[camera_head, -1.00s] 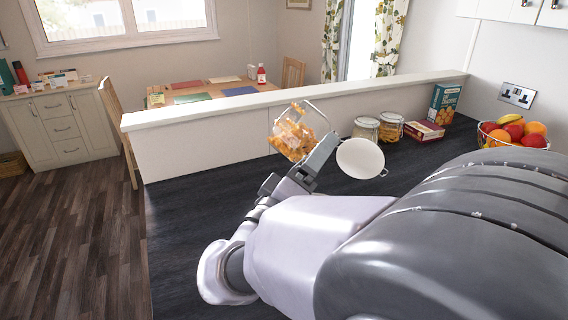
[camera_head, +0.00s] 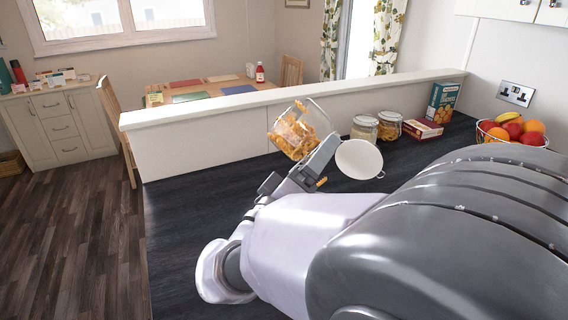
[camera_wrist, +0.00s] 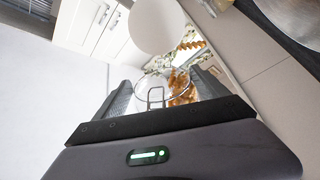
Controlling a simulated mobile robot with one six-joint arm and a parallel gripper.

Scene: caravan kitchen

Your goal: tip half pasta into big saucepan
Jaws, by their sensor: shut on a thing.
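My gripper (camera_head: 318,158) is shut on a clear glass jar (camera_head: 297,130) of orange-brown pasta and holds it tilted above the dark worktop. In the wrist view the jar (camera_wrist: 150,80) sits between the two fingers (camera_wrist: 165,88), with a wire clasp on its near side. Pasta (camera_wrist: 181,84) lies inside, and some pieces show near the mouth. A small orange piece (camera_head: 321,182) shows beside the gripper. A rounded metal pan-like thing (camera_wrist: 292,18) is cut off at the wrist view's upper right; I cannot tell if it is the big saucepan.
A wire fruit bowl (camera_head: 512,132) is at the right. A raised white ledge (camera_head: 220,112) runs behind. My arm hides the worktop's front right.

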